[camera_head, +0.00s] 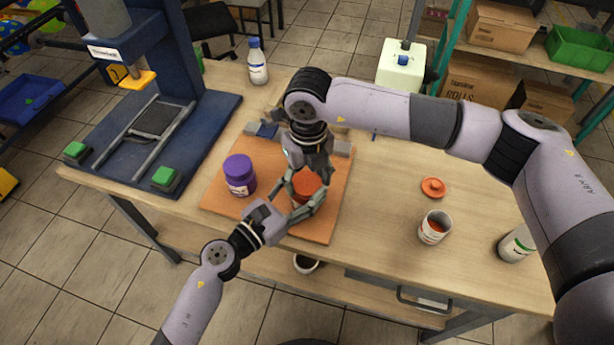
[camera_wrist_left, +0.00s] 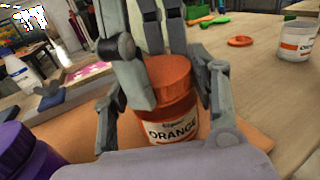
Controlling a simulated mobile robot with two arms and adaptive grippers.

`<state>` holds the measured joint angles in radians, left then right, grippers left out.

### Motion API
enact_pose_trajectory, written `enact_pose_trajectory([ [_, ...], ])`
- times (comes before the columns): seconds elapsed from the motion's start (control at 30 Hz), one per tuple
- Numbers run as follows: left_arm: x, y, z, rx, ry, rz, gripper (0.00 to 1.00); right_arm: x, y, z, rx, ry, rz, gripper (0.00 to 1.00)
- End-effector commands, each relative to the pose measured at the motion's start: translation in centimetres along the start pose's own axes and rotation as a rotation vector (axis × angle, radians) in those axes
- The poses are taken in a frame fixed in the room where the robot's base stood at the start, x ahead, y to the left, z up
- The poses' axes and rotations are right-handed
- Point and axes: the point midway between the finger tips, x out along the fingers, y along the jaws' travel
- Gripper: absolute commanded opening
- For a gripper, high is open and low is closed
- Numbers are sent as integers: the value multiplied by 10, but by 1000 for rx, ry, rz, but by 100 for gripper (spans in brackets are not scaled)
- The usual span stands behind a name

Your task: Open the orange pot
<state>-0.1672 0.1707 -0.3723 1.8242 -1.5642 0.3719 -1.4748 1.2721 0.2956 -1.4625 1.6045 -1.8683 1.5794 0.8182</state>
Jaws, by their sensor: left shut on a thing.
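The orange pot (camera_wrist_left: 172,115) stands on the orange mat (camera_head: 222,207) with its orange lid (camera_head: 306,181) on it. Its white label reads ORANGE in the left wrist view. My left gripper (camera_head: 303,207) is shut on the pot, with fingers on both sides of it. My right gripper (camera_head: 307,170) reaches down from above at the lid. In the left wrist view a right finger (camera_wrist_left: 135,80) hangs in front of the lid and hides part of it; whether the right fingers grip the lid cannot be told.
A purple-lidded pot (camera_head: 239,175) stands on the mat left of my grippers. To the right are an open white pot (camera_head: 434,228) with orange contents and a loose orange lid (camera_head: 433,187). The blue printing machine (camera_head: 150,120) stands at left, a bottle (camera_head: 257,62) at the back.

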Motion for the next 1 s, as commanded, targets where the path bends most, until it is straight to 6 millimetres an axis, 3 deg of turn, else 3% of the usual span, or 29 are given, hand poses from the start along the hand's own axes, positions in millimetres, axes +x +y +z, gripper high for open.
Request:
enact_pose_trajectory([
  [0.43,0,1,-1,2,2,2,0,0,0,0,0,0,-1,21],
  [0.57,0,1,-1,2,2,2,0,0,0,0,-20,0,-1,20],
  [0.67,0,1,-1,3,2,1,0,0,0,0,-113,-1,-2,20],
  [1.0,1,-2,-1,2,2,-5,0,-1,5,-1,-714,-5,6,21],
])
